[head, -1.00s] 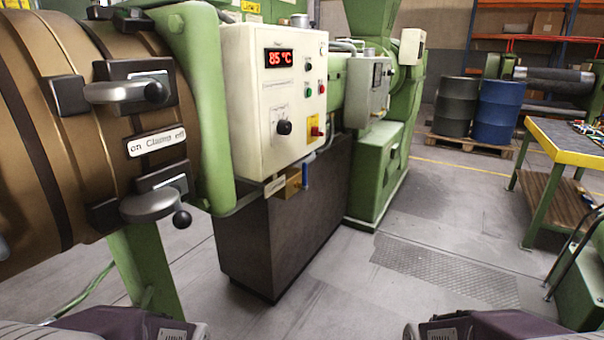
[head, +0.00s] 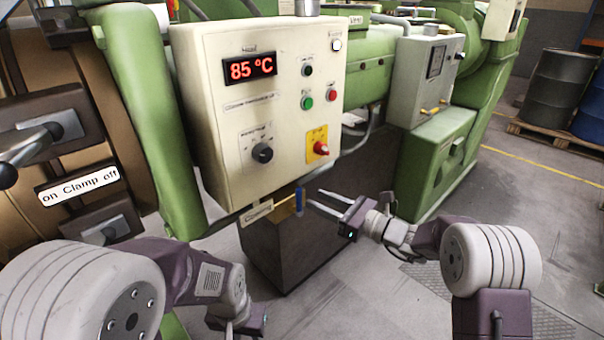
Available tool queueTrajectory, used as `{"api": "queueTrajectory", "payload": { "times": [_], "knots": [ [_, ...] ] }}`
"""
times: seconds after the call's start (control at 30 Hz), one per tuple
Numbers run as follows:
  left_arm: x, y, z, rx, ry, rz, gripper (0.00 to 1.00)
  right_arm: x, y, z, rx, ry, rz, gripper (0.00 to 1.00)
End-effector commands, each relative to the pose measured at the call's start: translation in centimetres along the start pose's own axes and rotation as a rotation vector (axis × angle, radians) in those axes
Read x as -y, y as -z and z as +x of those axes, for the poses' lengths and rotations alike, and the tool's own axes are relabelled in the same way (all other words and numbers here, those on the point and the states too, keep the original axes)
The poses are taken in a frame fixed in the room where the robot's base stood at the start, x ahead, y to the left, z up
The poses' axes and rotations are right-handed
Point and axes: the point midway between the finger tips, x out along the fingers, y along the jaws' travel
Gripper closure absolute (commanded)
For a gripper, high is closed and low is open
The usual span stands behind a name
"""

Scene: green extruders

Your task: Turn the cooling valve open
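The cooling valve has a brass body (head: 284,211) and an upright blue handle (head: 300,199), under the lower edge of the cream control box. A tag reading "Cooling" (head: 257,214) is beside it on the left. My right gripper (head: 314,197) reaches in from the right, its two thin fingers spread and empty. The fingertips are close to the right side of the blue handle; I cannot tell whether they touch it. My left gripper (head: 240,321) hangs low at the bottom edge, its fingers not clearly visible.
The control box (head: 210,110) shows 85 °C and carries a black knob (head: 262,152) and a red-yellow switch (head: 318,148). A brown clamp barrel (head: 125,150) is at left, a dark cabinet (head: 275,258) below. Free floor lies to the right; drums (head: 556,88) stand far back.

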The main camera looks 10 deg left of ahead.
Motion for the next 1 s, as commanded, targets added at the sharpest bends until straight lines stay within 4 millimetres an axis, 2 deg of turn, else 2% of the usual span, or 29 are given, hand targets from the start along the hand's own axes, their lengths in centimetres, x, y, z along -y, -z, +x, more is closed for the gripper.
{"api": "queueTrajectory", "payload": {
  "times": [0.03,0.27,0.37,0.6,0.7,0.83,1.0],
  "knots": [
    [0.0,0.1,-0.7,0.001,0.0,0.0,0.64,-0.1,-0.1,0.1,-0.007,-0.002,0.011,0.64],
    [0.0,0.0,-0.6,0.001,0.0,0.0,0.64,-0.1,0.2,0.4,-0.011,-0.003,0.012,0.64],
    [0.0,0.0,-0.6,0.001,0.0,0.0,0.64,-0.2,0.3,1.9,-0.011,-0.005,0.011,0.64],
    [0.0,0.1,-0.7,0.0,0.0,0.0,0.64,-0.2,0.3,6.8,-0.01,-0.006,0.011,0.64],
    [0.0,0.1,-0.7,0.0,0.0,0.0,0.64,-0.2,0.3,8.2,-0.011,-0.005,0.01,0.64],
    [0.0,0.1,-0.7,0.0,0.0,0.0,0.64,-0.1,0.3,9.0,-0.012,-0.002,0.012,0.64],
    [0.0,0.1,-0.7,0.0,0.0,0.0,0.64,-0.1,0.3,9.1,-0.012,-0.002,0.012,0.64]
  ]
}}
